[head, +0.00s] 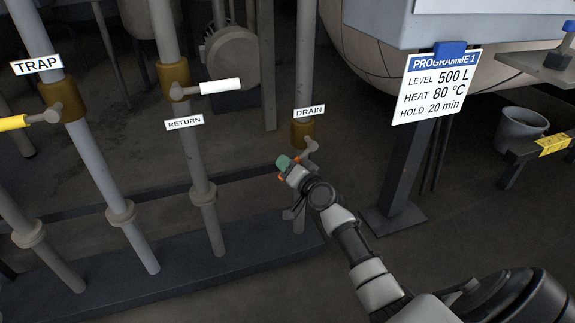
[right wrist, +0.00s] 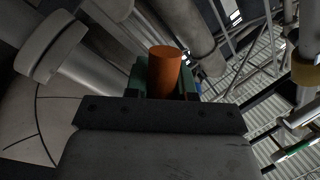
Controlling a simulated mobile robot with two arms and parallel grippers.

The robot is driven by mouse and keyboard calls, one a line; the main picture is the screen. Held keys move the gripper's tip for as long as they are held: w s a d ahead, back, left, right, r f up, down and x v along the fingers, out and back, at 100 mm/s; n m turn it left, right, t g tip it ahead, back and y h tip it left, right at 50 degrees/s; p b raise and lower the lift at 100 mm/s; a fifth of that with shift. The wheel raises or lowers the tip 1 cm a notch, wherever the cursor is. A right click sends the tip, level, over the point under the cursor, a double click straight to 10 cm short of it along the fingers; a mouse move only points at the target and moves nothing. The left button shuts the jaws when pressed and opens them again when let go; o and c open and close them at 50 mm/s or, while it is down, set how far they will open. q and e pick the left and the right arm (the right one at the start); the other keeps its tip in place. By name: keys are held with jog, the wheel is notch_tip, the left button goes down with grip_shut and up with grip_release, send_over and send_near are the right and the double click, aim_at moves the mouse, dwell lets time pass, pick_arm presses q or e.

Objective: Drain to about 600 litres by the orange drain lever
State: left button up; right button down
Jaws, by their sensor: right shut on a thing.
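The drain valve (head: 303,134) is a brass body on a grey vertical pipe, under a white DRAIN label (head: 309,112). Its lever hub (head: 311,146) sticks out at the front. My right gripper (head: 288,165) is shut on the orange drain lever, which is mostly hidden by the jaws in the head view. In the right wrist view the round orange lever end (right wrist: 164,72) stands between the green finger pads. The lever points toward the lower left in the head view. My left gripper is not in view. No litre gauge shows.
The RETURN valve with its white lever (head: 220,86) and the TRAP valve with its yellow lever (head: 14,123) stand to the left. A programme card (head: 436,87) reads level 500 L, 80 °C, 20 min. A dark post (head: 400,170) and a grey bucket (head: 521,128) are at the right.

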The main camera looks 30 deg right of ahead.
jog(key=r+m, duration=0.1)
jog(key=a+r+m+t, duration=0.1)
jog(key=m, duration=0.1)
jog(key=shift+w+a, duration=0.15)
jog(key=shift+a, duration=0.05)
jog(key=c, duration=0.9)
grip_release()
jog(key=shift+c, duration=0.2)
jog(key=s+p, duration=0.1)
jog(key=s, duration=0.9)
jog(key=shift+s+d+f, duration=0.15)
jog(key=shift+s+f, duration=0.25)
